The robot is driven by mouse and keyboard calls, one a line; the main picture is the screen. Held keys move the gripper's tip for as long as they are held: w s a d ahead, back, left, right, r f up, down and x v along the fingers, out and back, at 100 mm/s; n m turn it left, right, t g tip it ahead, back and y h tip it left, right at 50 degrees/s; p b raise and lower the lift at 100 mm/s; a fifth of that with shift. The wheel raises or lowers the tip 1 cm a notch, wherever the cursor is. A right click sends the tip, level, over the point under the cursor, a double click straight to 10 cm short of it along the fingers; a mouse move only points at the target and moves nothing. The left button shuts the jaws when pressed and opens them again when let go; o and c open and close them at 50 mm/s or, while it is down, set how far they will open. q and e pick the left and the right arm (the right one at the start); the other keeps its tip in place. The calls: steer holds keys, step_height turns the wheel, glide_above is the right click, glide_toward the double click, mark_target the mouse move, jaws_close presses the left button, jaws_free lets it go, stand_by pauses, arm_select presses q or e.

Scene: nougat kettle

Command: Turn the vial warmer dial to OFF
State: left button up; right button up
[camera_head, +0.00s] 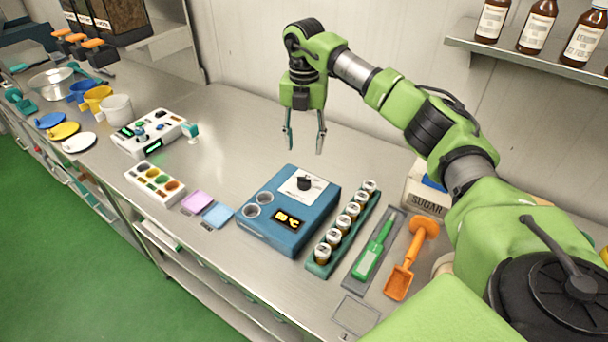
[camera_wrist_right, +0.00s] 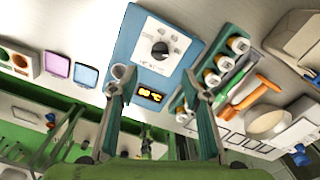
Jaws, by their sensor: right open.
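The vial warmer (camera_head: 265,238) is a blue box on the steel table. Its black dial (camera_head: 304,183) sits on a white label plate at the back of its top. The display (camera_head: 288,219) glows with a yellow temperature reading. Two round wells are at its left side. In the right wrist view the dial (camera_wrist_right: 160,49) shows a white pointer mark; the label text is too small to read. My right gripper (camera_head: 304,146) is open and empty, pointing down above and behind the warmer, apart from the dial. My left gripper is not in view.
A green rack of capped vials (camera_head: 340,232) stands right of the warmer. Beyond it are a green-handled tool (camera_head: 374,249), an orange scoop (camera_head: 408,262) and a sugar box (camera_head: 426,192). Pink and blue pads (camera_head: 217,214) lie left. The table behind the warmer is clear.

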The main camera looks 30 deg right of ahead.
mark_target(304, 178)
step_height(304, 178, down, 11)
steer(key=p, duration=0.3)
steer(key=shift+s+a+r, duration=0.1)
steer(key=shift+s+r, duration=0.05)
steer(key=shift+f+p, duration=0.3)
steer(key=shift+f, duration=0.1)
steer(key=c, duration=1.1)
